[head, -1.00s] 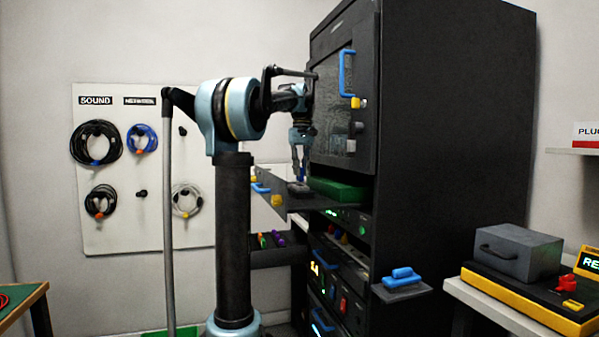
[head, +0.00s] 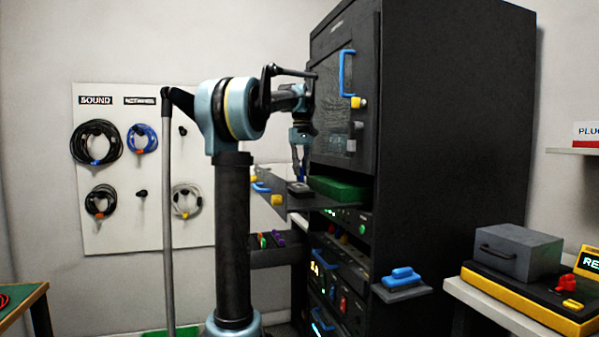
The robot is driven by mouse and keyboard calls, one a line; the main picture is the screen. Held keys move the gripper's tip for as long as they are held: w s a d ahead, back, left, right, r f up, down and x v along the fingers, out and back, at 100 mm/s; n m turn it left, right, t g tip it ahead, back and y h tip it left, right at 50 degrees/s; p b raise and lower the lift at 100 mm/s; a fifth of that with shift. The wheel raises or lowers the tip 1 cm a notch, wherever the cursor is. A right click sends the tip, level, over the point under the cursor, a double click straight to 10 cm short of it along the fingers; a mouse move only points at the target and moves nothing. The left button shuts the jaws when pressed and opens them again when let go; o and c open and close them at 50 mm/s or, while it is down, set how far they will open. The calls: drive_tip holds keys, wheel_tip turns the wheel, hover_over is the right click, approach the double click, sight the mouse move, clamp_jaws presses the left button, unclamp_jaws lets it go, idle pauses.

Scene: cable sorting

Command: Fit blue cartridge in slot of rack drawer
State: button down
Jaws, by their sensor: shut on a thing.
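My gripper (head: 300,172) points down over the open rack drawer (head: 330,203), which juts out from the black rack at mid height. It is shut on the blue cartridge (head: 302,173), of which only a small blue bit shows between the fingers. Directly below it in the drawer is a dark grey block (head: 299,188), probably the one with the slot. The slot opening is too small to make out, and I cannot tell whether the cartridge touches the block.
The rack's upper door (head: 344,105) with a blue handle stands just above and right of my gripper. A small shelf with a blue-handled piece (head: 402,278) sticks out lower right. A tray with coloured plugs (head: 270,240) sits below the drawer.

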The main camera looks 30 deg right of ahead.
drive_tip(key=shift+f, duration=1.4)
idle(2.1)
drive_tip(key=c, duration=1)
unclamp_jaws()
drive_tip(key=shift+r, duration=3.5)
